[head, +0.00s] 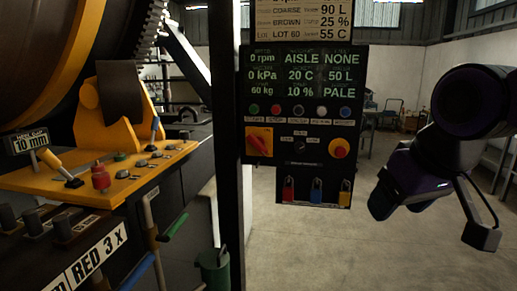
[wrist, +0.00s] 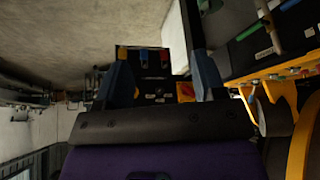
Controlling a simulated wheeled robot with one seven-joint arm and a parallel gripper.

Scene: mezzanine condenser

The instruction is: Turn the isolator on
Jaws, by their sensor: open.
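The isolator (head: 259,142) is a red rotary handle on a yellow square plate, at the lower left of the black control panel in the head view. Its handle lies slanted. In the wrist view, which is upside down, the isolator's yellow plate (wrist: 186,91) shows partly beside the right finger. My gripper (wrist: 162,68) is open and empty, with the panel well beyond its two blue-grey fingers. In the head view my arm's dark purple end is at the right, apart from the panel; the fingertips are not clear there.
A red stop button (head: 340,147) on yellow sits right of the isolator. Red, blue and yellow padlocks (head: 316,190) hang below. A dark post (head: 228,150) stands at the panel's left, with a yellow console (head: 130,172) beyond.

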